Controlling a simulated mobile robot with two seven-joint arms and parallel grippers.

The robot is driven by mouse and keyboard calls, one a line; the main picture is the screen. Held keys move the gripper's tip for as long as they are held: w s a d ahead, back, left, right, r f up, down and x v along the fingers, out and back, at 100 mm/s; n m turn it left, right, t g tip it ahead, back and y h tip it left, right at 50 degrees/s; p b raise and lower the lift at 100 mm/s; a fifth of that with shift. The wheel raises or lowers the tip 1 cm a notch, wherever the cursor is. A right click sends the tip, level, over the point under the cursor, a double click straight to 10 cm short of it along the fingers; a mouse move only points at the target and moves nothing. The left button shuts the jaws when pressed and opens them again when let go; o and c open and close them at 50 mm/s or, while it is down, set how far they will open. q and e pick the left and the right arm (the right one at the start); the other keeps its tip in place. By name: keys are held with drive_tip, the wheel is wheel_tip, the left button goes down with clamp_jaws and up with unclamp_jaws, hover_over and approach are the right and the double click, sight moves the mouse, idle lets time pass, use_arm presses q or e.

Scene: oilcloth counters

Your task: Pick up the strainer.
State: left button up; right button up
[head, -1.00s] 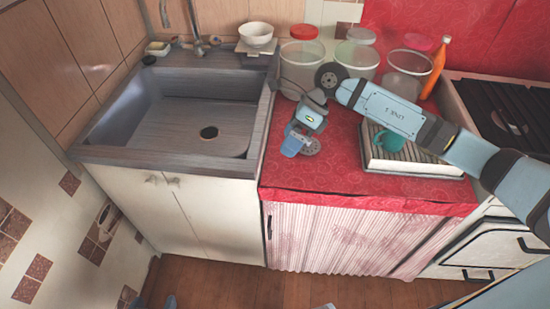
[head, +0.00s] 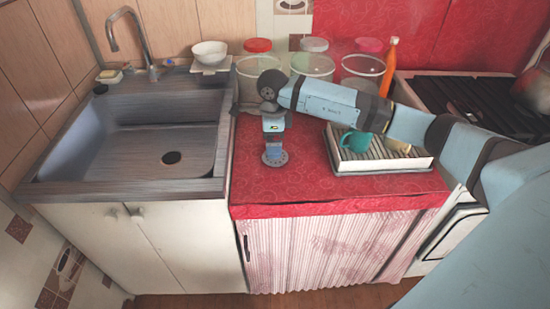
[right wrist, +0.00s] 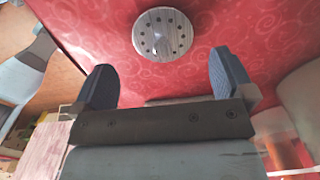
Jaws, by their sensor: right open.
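The strainer (head: 275,159) is a small round grey disc with a ring of dark holes. It lies on the red counter (head: 305,185), left of the dish rack. In the right wrist view the strainer (right wrist: 161,34) lies beyond the fingertips, about midway between them. My right gripper (head: 273,146) points down at the strainer and partly overlaps it in the head view. In the right wrist view my right gripper (right wrist: 164,72) is open, with nothing between its dark blue fingers. My left gripper is out of view.
A dish rack (head: 383,166) with a teal mug (head: 356,144) stands right of the strainer. Clear lidded jars (head: 312,65) and an orange bottle (head: 388,66) stand behind. The sink (head: 150,130) is left, with a white bowl (head: 209,53) at its back corner. The counter front is clear.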

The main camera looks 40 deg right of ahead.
drive_tip(key=f, duration=0.5)
drive_tip(key=shift+d+f+b, duration=0.1)
drive_tip(key=shift+d+b, duration=0.15)
drive_tip(key=shift+b, duration=0.05)
drive_tip(key=c, duration=0.8)
